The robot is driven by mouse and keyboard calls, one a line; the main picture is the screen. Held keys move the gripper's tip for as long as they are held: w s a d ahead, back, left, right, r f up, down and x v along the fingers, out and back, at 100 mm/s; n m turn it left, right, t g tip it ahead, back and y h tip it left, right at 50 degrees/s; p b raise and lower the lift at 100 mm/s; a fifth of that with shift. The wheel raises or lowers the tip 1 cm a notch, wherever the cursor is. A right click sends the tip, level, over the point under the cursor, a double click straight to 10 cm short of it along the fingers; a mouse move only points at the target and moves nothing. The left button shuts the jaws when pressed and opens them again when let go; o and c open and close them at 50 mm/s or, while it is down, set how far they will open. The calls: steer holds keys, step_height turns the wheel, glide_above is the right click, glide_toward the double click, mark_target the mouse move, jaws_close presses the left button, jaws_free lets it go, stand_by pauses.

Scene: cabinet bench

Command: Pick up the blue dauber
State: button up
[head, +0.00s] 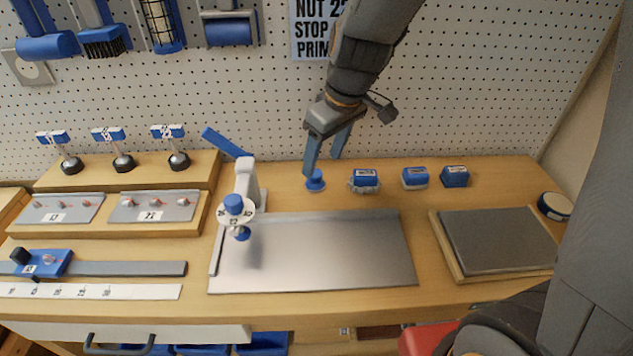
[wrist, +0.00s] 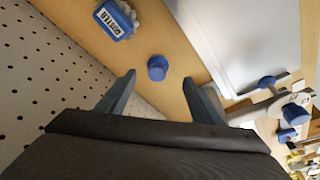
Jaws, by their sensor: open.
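The blue dauber (head: 315,182) is a small blue knob on a round base, standing upright on the wooden bench behind the metal plate. It also shows in the wrist view (wrist: 157,68), just beyond the fingertips and between their lines. My gripper (head: 325,165) is open, pointing down, with its blue-grey fingers just above and beside the dauber. In the wrist view my gripper (wrist: 158,82) has its two fingers spread wide with nothing between them. I cannot tell whether a finger touches the dauber.
A labelled blue block (head: 364,181) stands close to the right of the dauber, with two more blue blocks (head: 415,178) beyond. A stamping press (head: 243,190) with a blue lever stands to the left. The metal plate (head: 330,255) in front is bare. The pegboard (head: 270,110) rises behind.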

mark_target(316, 173)
steer(key=shift+w+a+f, duration=0.25)
steer(key=shift+a, duration=0.1)
steer(key=shift+w+p+x, duration=0.15)
steer(key=shift+p+x, duration=0.2)
steer(key=shift+x, duration=1.45)
steer(key=shift+w+p+x, duration=0.15)
steer(key=shift+p+x, duration=0.15)
steer(key=shift+x, duration=1.45)
steer(key=shift+d, duration=0.1)
steer(key=c, duration=1.1)
steer(key=shift+c, duration=0.2)
steer(key=shift+r, duration=0.1)
step_height(316, 173, up, 10)
steer(key=shift+b, duration=0.4)
